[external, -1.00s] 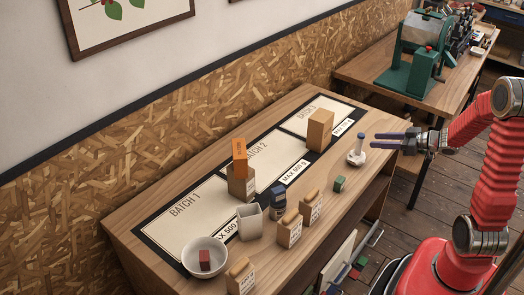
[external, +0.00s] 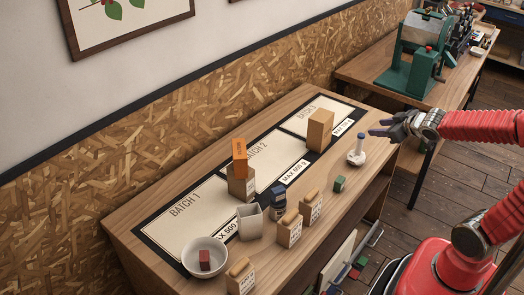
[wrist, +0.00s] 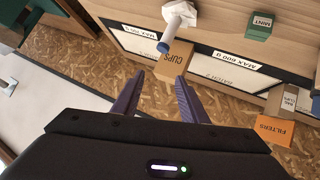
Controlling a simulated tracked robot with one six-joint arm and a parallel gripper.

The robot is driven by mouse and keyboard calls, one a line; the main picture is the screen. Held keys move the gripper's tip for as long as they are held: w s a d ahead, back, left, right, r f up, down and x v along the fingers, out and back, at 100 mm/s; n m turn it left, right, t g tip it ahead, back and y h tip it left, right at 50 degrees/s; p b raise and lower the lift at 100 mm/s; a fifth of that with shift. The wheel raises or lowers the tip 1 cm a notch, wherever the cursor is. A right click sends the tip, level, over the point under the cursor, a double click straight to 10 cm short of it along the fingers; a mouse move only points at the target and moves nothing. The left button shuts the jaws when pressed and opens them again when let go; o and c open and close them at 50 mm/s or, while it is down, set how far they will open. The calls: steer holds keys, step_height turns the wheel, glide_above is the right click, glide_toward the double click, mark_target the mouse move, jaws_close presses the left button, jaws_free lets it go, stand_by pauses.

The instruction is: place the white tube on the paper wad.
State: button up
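The white tube (external: 359,147) with a blue cap stands upright on the white paper wad (external: 356,160), near the right end of the bench. In the wrist view the tube (wrist: 171,32) shows at the top, its blue cap towards the bottom of the picture, with the paper wad (wrist: 181,11) at its other end. My gripper (external: 373,128) is above and to the right of the tube, apart from it. In the wrist view my gripper (wrist: 153,85) has its two purple fingers spread with nothing between them.
A tan cups box (external: 320,130) stands behind and left of the tube. A green tin (external: 339,184) sits in front left. Several bags, a bowl (external: 204,256) and an orange box (external: 240,157) stand further left. The bench's right end is clear.

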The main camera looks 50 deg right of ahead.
steer(key=s+a+g+y, duration=0.2)
steer(key=s+a, duration=0.5)
steer(key=a, duration=0.3)
steer(key=s+a+f+n+g+y, duration=0.1)
steer(key=s+a+g+y, duration=0.1)
steer(key=s+a, duration=0.6)
steer(key=shift+a+y, duration=0.5)
steer(key=shift+a, duration=0.45)
steer(key=shift+s+f, duration=0.1)
